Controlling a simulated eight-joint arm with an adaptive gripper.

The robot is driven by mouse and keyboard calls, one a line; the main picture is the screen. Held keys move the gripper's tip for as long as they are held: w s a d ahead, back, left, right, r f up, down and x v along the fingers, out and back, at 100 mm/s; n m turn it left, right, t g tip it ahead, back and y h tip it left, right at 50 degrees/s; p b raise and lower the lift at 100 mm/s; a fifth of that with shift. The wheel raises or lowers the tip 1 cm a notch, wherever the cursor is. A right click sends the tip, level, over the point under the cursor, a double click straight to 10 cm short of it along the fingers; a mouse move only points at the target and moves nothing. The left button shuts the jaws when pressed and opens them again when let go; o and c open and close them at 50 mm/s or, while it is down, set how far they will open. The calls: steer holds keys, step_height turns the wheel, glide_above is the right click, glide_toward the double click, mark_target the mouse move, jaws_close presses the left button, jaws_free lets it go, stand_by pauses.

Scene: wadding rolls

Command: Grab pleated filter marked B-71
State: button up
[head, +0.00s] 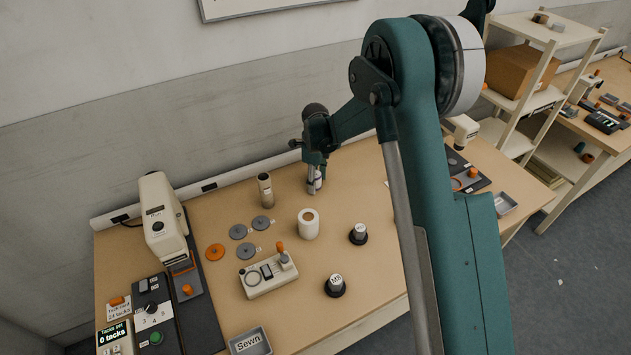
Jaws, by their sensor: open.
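My gripper (315,178) is at the back of the table, pointing down and small in the head view. Its jaws are open. A small pale piece (318,184) shows at its fingertips; I cannot tell whether it is an object or part of the gripper. No marking B-71 can be read on anything. A brownish upright cylinder (265,190) stands left of my gripper. A white roll (308,224) with a hole in its top stands in front of it. I cannot tell which thing, if any, is the pleated filter.
Flat grey and orange discs (238,231) lie left of the white roll. A cream control box (268,275) with an orange-topped lever stands in front. Two dark-based pieces (335,286) stand at right. A tacking machine (160,215) is at left, a "Sewn" tray (250,343) at the front.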

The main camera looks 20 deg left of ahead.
stand_by(0.3)
steer(key=c, duration=1)
steer(key=shift+r, duration=0.15)
step_height(320, 180, up, 10)
steer(key=shift+f+p, duration=0.1)
steer(key=shift+p, duration=0.25)
